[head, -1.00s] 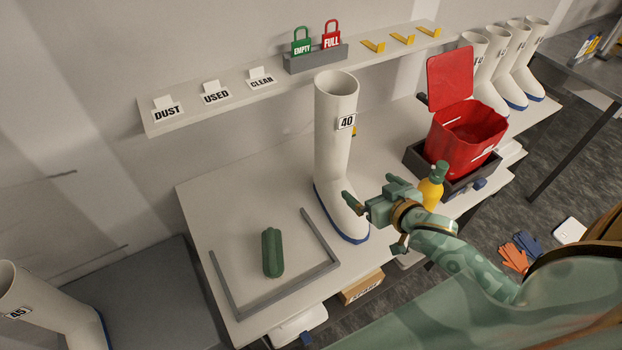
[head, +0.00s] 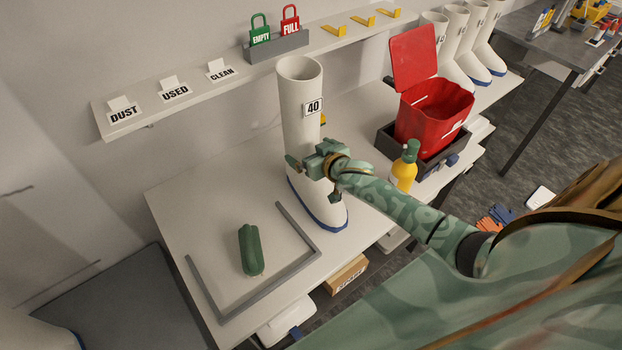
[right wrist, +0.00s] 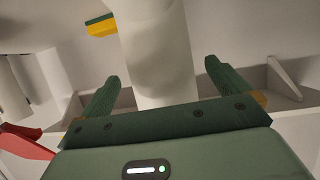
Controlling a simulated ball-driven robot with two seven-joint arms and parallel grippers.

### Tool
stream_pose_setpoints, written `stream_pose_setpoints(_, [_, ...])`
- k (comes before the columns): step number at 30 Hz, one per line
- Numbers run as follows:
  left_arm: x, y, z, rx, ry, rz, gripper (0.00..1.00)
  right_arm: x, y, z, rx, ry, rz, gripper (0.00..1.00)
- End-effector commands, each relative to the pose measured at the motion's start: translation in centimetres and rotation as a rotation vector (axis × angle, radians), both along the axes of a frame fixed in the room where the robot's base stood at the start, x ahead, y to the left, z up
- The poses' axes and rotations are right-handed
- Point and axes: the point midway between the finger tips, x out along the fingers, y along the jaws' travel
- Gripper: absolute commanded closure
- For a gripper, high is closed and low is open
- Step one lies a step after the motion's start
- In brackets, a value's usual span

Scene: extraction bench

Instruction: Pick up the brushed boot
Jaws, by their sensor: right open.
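The white boot (head: 300,115) marked 40, with a blue sole edge, stands upright on the white bench. My right gripper (head: 312,178) is open at the boot's lower shaft, in front of it in the head view. In the right wrist view the boot's pale shaft (right wrist: 158,45) rises between the two spread green fingers of the gripper (right wrist: 161,75). I cannot tell whether either finger touches it. My left gripper is not in view.
A dark green oblong object (head: 250,250) lies inside a grey angled frame (head: 238,303) on the bench. A yellow bottle (head: 403,172) and a red open bin (head: 430,118) stand right of the boot. More white boots (head: 455,45) stand at the back right. A sign shelf (head: 150,117) runs behind.

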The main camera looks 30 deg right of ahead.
Motion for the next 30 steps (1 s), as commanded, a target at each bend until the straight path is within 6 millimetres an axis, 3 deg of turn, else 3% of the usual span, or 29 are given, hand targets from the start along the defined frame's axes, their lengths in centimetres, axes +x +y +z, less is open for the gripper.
stream_pose_setpoints(7, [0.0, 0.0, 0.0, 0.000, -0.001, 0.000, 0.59, 0.1, 0.0, -0.1, 0.000, 0.000, 0.001, 0.03])
stream_pose_setpoints(15, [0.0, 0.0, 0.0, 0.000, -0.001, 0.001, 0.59, 0.1, 0.0, -0.1, 0.000, 0.000, 0.001, 0.78])
stream_pose_setpoints(16, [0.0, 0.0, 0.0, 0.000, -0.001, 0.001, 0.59, 0.1, 0.0, -0.1, 0.000, 0.000, 0.001, 0.84])
stream_pose_setpoints(30, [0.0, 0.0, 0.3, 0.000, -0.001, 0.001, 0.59, 0.3, 0.0, 1.2, 0.002, -0.006, 0.000, 0.84])
